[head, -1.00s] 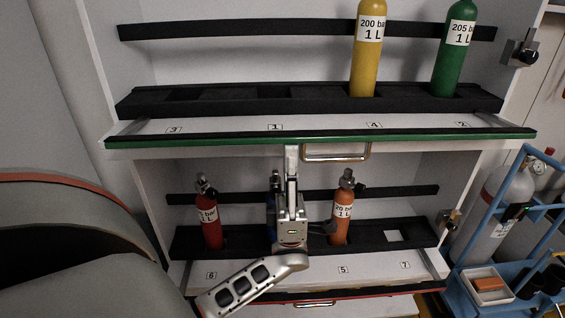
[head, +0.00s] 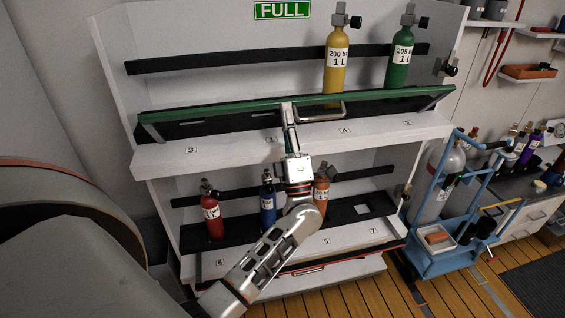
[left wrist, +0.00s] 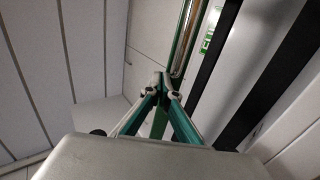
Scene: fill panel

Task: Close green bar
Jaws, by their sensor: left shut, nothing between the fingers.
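The green bar (head: 220,103) runs across the front of the upper shelf in the head view. It is raised above the shelf edge and tilted, with a metal handle (head: 320,113) at its middle. My left gripper (head: 287,106) is shut and empty, with its tips at the bar just left of the handle. Whether they touch is hard to tell. In the left wrist view the closed fingers (left wrist: 165,82) point up along the green bar, with the handle close beyond them. My right gripper is not in view.
A yellow cylinder (head: 336,60) and a green cylinder (head: 400,58) stand on the upper shelf. Red (head: 211,215), blue (head: 268,200) and orange (head: 321,190) cylinders stand below. A blue trolley (head: 470,205) is at the right. Open wooden floor lies in front.

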